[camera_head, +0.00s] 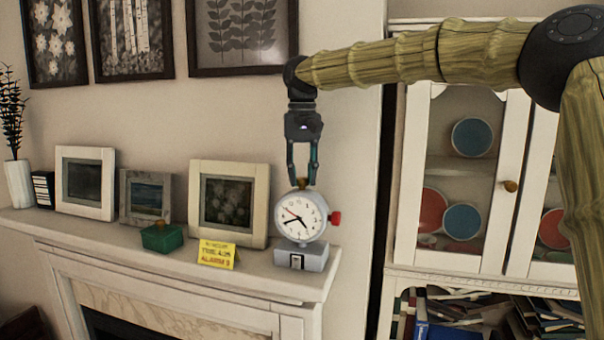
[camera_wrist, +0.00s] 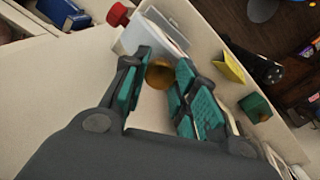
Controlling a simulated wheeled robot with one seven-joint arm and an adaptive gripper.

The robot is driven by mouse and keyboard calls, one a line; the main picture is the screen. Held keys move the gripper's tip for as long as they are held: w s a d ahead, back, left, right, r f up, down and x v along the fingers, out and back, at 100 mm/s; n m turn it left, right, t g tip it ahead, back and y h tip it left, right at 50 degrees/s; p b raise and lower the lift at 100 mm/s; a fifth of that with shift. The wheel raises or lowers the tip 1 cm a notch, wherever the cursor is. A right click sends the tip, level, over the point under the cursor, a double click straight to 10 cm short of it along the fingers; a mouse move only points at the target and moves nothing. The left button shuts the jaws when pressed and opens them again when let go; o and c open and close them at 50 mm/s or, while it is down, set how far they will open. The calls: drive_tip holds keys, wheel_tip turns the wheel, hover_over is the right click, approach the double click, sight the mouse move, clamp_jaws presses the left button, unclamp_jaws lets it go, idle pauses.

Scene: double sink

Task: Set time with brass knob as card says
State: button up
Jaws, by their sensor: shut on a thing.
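A round-faced clock (camera_head: 300,216) with a grey case stands on a grey base (camera_head: 301,257) at the right end of the mantel. Its brass knob (camera_head: 300,183) is on top, and a red knob (camera_head: 335,218) is on its right side. My gripper (camera_head: 302,179) points down from above, its fingers closed around the brass knob. In the wrist view the brass knob (camera_wrist: 159,74) sits between the teal finger pads. A yellow card (camera_head: 217,254) stands left of the clock; its lettering appears to read "TIME 4:05" and "ALARM 9", but it is small and unclear.
A green box (camera_head: 162,237) lies on the mantel (camera_head: 100,236) left of the card. Picture frames (camera_head: 229,203) stand behind along the wall. A white glass-door cabinet (camera_head: 461,180) stands to the right. The space just right of the clock is clear.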

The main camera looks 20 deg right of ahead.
drive_tip(key=shift+n, duration=0.3)
idle(0.4)
drive_tip(key=n, duration=0.8)
drive_tip(key=shift+n, duration=0.4)
drive_tip(key=n, duration=0.4)
drive_tip(key=shift+f+n, duration=0.1)
drive_tip(key=shift+n, duration=0.2)
drive_tip(key=n, duration=0.4)
drive_tip(key=shift+n, duration=0.4)
drive_tip(key=o, duration=1.1)
drive_tip(key=shift+c, duration=0.2)
